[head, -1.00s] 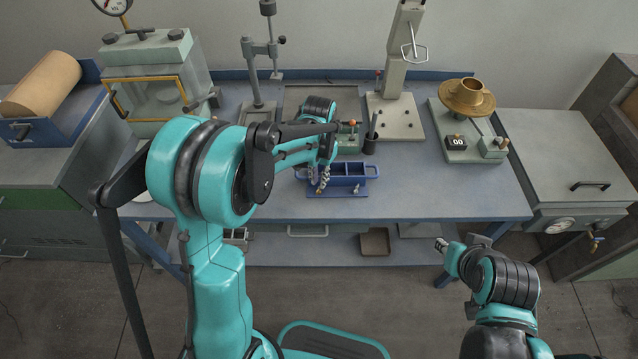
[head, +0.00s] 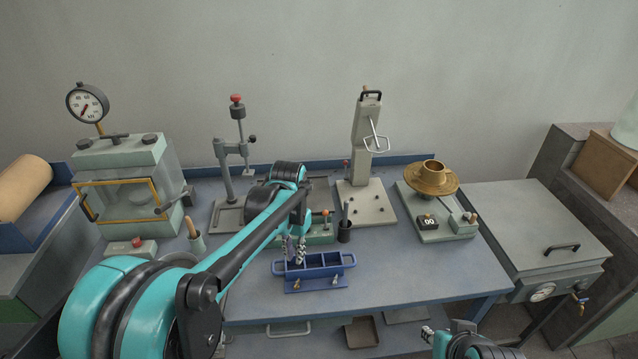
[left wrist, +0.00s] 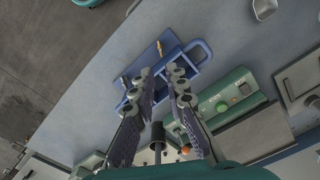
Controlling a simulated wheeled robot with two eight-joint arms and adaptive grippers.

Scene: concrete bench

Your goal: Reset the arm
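My left gripper (head: 292,250) hangs over the left part of a blue compartmented mould (head: 322,284) on the bench. In the left wrist view its two fingers (left wrist: 161,74) stand apart with nothing gripped between them, and the blue mould (left wrist: 204,47) lies beyond the fingertips, partly hidden by them. In the head view I cannot tell whether the fingertips touch the mould. My right gripper (head: 428,335) is at the bottom edge of the head view, in front of the bench, mostly cut off; its opening cannot be made out.
Behind the mould are a green device (head: 318,237) and a dark cup (head: 344,236). A press stand (head: 228,215), a grey tall device (head: 365,203) and a brass-topped instrument (head: 433,180) stand further back. The bench front right of the mould is clear.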

